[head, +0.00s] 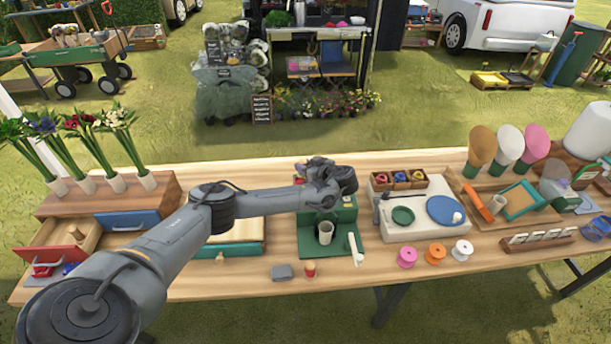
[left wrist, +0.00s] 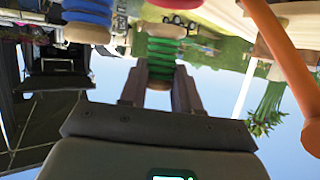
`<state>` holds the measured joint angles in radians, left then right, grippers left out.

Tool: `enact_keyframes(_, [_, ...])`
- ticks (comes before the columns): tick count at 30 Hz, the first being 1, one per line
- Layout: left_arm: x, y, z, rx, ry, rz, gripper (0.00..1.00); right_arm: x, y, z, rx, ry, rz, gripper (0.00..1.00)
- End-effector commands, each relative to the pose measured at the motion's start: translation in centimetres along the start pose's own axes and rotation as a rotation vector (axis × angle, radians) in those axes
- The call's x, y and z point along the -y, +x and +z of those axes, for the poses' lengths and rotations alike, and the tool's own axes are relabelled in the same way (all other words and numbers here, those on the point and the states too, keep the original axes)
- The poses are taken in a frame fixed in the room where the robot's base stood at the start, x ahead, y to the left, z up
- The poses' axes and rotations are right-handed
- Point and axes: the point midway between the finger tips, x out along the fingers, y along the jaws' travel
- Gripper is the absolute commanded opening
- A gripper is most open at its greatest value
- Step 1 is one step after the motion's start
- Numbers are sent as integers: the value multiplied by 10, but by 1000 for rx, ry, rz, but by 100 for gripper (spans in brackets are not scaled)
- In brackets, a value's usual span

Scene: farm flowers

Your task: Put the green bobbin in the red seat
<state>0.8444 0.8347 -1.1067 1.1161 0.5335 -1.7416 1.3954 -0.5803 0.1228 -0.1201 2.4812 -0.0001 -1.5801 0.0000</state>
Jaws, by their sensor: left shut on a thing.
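In the left wrist view, the green bobbin (left wrist: 162,52), with pale wooden ends, is between the two fingers of my left gripper (left wrist: 160,78), which is shut on it. In the head view, my left gripper (head: 343,180) is above the back of the green stand (head: 342,216), and its own wrist hides the fingers and the bobbin. I cannot pick out the red seat with certainty. A blue bobbin (left wrist: 88,18) shows at the upper left of the wrist view, apart from the green one. My right gripper is not in view.
A small red bobbin (head: 310,269) and a grey block (head: 282,272) stand at the table's front. Pink (head: 407,257), orange (head: 436,253) and white (head: 462,250) spools stand to the right. A pale board (head: 430,218) holds a blue plate (head: 444,209).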

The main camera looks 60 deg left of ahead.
Motion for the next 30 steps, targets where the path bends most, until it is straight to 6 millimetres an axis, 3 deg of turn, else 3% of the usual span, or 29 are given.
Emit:
enact_keyframes(9, [0,14,34,1,1,-2,3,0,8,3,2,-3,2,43])
enact_keyframes(21, [0,15,37,1,1,-1,3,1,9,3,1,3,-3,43])
enact_keyframes(22, [0,15,36,1,1,0,35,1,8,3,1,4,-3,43])
enact_keyframes(26, [0,14,36,1,1,0,55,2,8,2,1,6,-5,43])
enact_keyframes(30, [0,15,36,1,1,-1,57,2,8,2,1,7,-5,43])
